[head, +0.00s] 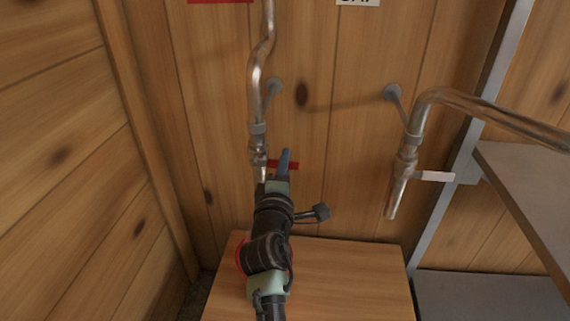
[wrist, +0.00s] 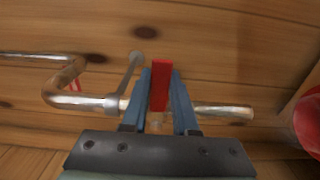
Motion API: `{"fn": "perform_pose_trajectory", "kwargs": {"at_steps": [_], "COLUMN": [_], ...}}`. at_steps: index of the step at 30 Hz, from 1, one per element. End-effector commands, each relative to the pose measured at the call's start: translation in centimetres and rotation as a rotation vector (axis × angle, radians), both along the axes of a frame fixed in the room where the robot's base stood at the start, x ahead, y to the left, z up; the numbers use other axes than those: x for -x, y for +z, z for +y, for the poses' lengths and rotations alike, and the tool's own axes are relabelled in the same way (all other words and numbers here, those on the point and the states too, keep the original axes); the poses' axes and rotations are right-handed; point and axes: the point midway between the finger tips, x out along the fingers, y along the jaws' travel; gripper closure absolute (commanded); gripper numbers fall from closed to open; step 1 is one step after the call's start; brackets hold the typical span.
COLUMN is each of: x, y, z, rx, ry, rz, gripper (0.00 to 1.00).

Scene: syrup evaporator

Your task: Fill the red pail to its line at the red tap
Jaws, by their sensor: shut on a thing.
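The red tap is a metal pipe (head: 260,90) coming down the plank wall, with a red lever (head: 293,165) pointing right. My gripper (head: 284,160) is at this lever. In the wrist view the blue fingers of my gripper (wrist: 160,78) are closed on both sides of the red lever (wrist: 160,90). The tap's spout (wrist: 225,110) points right there. The red pail (wrist: 309,120) is cut off at the right edge of the wrist view. In the head view only a bit of its red rim (head: 239,257) shows beside my arm. Its line, its inside and any flow are hidden.
A second tap (head: 405,165) with a white lever (head: 436,176) hangs to the right. A wooden stand (head: 350,275) is below, its right part clear. Grey shelves (head: 525,175) with a metal post are at the right. A plank wall (head: 60,160) closes the left.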

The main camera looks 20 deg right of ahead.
Motion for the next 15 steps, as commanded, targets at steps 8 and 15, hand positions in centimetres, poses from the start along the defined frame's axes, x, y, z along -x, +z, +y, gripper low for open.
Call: {"fn": "perform_pose_trajectory", "kwargs": {"at_steps": [8, 15], "x": [0.0, 0.0], "y": [0.6, 1.8], "z": [0.1, 0.1], "rx": [0.051, 0.192], "ry": [0.001, 0.000], "rz": [0.023, 0.083], "gripper": [1.00, 1.00]}}
